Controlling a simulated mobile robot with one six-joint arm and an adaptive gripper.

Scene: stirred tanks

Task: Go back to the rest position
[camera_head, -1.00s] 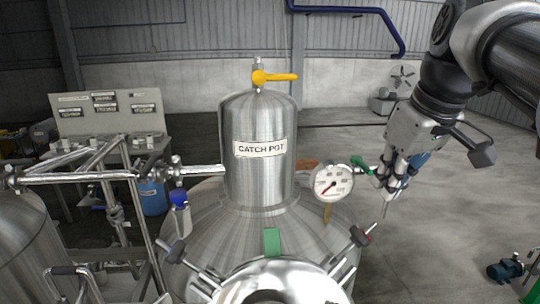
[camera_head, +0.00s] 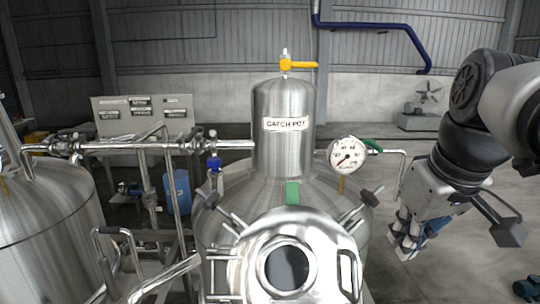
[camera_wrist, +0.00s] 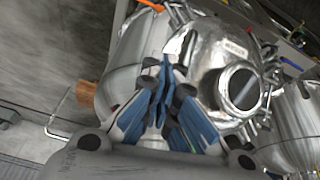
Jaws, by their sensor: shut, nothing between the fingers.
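My gripper (camera_head: 404,244) hangs at the right of the head view, beside the steel catch pot tank (camera_head: 283,132) and apart from it. Its fingers point down and to the left. In the wrist view the blue-padded fingers of my gripper (camera_wrist: 163,75) come together at their tips, with nothing between them. Behind them in the wrist view lie the tank's shell and its round lid opening (camera_wrist: 238,88).
A pressure gauge (camera_head: 346,155) with a green-handled valve (camera_head: 373,146) and a bent pipe stands between the tank and my arm. A yellow-handled valve (camera_head: 299,65) tops the pot. Pipework (camera_head: 110,148) fills the left. Open floor lies at right.

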